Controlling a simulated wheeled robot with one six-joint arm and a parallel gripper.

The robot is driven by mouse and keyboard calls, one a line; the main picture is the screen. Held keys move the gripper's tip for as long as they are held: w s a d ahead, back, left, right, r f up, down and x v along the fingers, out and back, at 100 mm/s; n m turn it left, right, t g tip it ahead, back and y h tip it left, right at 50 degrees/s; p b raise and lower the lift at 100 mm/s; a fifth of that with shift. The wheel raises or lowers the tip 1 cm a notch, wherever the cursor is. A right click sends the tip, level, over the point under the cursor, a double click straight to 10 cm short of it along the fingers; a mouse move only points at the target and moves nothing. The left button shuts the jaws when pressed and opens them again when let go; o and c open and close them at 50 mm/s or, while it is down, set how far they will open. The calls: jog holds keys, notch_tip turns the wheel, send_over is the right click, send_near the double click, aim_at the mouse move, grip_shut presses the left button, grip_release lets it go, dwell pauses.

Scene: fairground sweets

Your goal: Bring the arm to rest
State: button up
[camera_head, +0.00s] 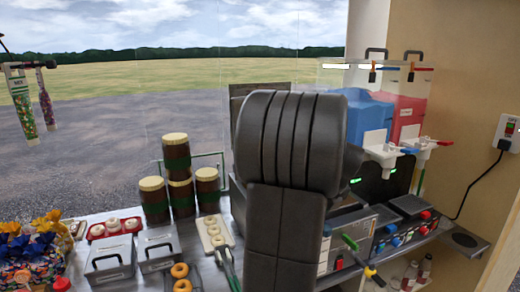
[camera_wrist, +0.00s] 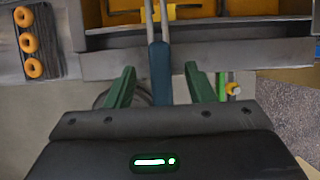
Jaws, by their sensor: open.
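My gripper (camera_wrist: 158,72) shows in the wrist view with its two green fingers apart. A dark blue handle (camera_wrist: 160,72) on two metal rods lies between the fingers in the picture, with a gap on each side. I cannot tell how far it is from them in depth. The rods run up to a grey metal fryer-like trough (camera_wrist: 200,38) with yellow inside. In the head view my dark arm stands up across the middle, and my gripper is hidden or cannot be made out.
Doughnuts (camera_wrist: 27,42) lie on a rack at upper left. A drinks machine with a blue tank (camera_head: 352,112) and a red tank (camera_head: 398,118) stands right of my arm. Stacked brown jars (camera_head: 176,152) and grey lidded boxes (camera_head: 109,260) stand left. A green-and-yellow part (camera_wrist: 232,88) is right of my fingers.

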jog(key=x, duration=0.5)
jog(key=shift+w+f, duration=0.1)
jog(key=shift+f, duration=0.15)
notch_tip(320, 180, up, 10)
jog(key=p, duration=0.5)
jog(key=shift+w+f, duration=0.15)
jog(key=shift+f, duration=0.05)
jog(key=shift+a+f+b, duration=0.15)
jog(key=shift+f+b, duration=0.2)
jog(key=shift+b, duration=0.25)
jog(key=shift+s+d+r+b, duration=0.1)
jog(key=shift+s+d+b, duration=0.15)
jog(key=shift+s, duration=0.3)
jog(key=shift+s+d+r+b, duration=0.1)
jog(key=shift+s+d+b, duration=0.2)
jog(key=shift+s, duration=0.3)
jog(key=shift+r, duration=0.1)
